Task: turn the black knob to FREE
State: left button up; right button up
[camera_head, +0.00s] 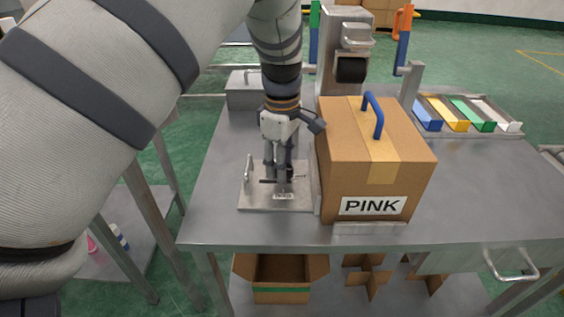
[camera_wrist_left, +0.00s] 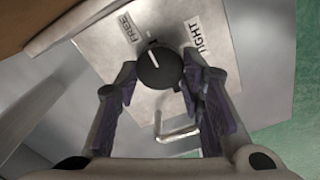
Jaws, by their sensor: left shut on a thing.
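The black knob (camera_wrist_left: 160,70) sits on a pale metal plate (camera_wrist_left: 100,45) in the left wrist view. Its white pointer line aims up and slightly left, between the FREE label (camera_wrist_left: 130,34) and the TIGHT label (camera_wrist_left: 196,38), nearer FREE. My left gripper (camera_wrist_left: 160,75) has one finger on each side of the knob and is shut on it. In the head view my left gripper (camera_head: 281,180) points down over the plate (camera_head: 257,202), beside the carton, and largely hides the knob. My right gripper is not in view.
A cardboard carton (camera_head: 345,160) marked PINK, with a blue handle (camera_head: 374,112), stands close right of my left gripper. A bent metal handle (camera_head: 248,170) rises from the plate's left side. Coloured trays (camera_head: 465,113) lie at the back right. The table's right part is clear.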

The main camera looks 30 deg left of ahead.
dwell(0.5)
pick_arm(q)
jog(key=o, duration=1.1)
jog(key=shift+o, duration=0.2)
notch_tip(320, 180, up, 12)
